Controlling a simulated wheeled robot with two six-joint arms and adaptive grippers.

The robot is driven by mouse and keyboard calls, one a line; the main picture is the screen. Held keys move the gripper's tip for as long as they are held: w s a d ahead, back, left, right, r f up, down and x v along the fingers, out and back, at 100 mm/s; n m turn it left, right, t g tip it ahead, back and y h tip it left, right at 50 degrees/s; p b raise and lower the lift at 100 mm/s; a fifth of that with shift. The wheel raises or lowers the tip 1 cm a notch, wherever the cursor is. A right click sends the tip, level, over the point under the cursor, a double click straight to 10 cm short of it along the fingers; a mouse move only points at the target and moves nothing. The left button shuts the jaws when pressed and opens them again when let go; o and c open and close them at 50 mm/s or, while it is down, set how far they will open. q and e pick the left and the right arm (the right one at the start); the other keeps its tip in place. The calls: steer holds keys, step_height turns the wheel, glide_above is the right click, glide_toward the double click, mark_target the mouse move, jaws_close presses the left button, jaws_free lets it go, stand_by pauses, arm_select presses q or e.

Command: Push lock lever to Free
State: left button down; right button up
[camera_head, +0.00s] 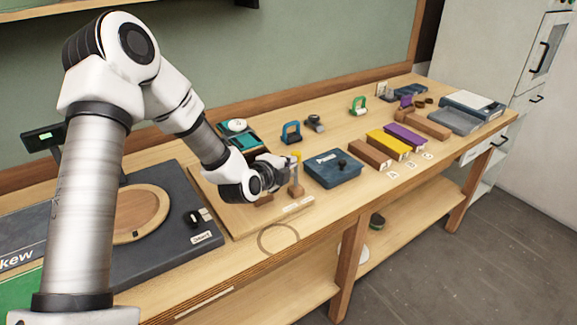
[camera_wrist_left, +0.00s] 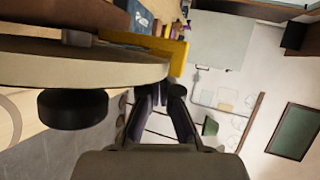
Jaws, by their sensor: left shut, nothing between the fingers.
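My left gripper (camera_head: 284,166) is shut and empty. It is at the wooden fixture board (camera_head: 235,217), close to a small wooden post (camera_head: 296,184) and a small yellow piece (camera_head: 296,155). In the left wrist view the closed fingers (camera_wrist_left: 160,93) are beside a yellow bar (camera_wrist_left: 150,43), which may be the lock lever. I cannot tell whether they touch. A pale rounded plate (camera_wrist_left: 90,68) with a black knob under it (camera_wrist_left: 72,108) is left of the fingers. Small white labels (camera_head: 297,205) lie below the post; their words are unreadable. My right gripper is not in view.
A dark blue lidded box (camera_head: 332,170) stands just right of the post. Brown, yellow (camera_head: 388,145) and purple blocks stand beyond it. A dark base with a round wooden disc (camera_head: 140,213) is at the left. A thin ring (camera_head: 278,238) lies near the bench's front edge.

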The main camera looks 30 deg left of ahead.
arm_select(q)
steer(key=w+g+p, duration=0.1)
steer(key=p, duration=0.2)
steer(key=w+d+g+p, duration=0.1)
steer(key=w+p, duration=0.1)
steer(key=w+d+m+p, duration=0.1)
steer(key=w+p, duration=0.1)
steer(key=p, duration=0.1)
steer(key=shift+r+g+p, duration=0.25)
steer(key=shift+g+p, duration=0.05)
steer(key=shift+g, duration=0.1)
stand_by(0.4)
steer(key=shift+s, duration=0.1)
steer(key=shift+s+a+f, duration=0.25)
steer(key=shift+s+a, duration=0.05)
steer(key=shift+s, duration=0.35)
steer(key=shift+r+p, duration=0.1)
steer(key=shift+p, duration=0.25)
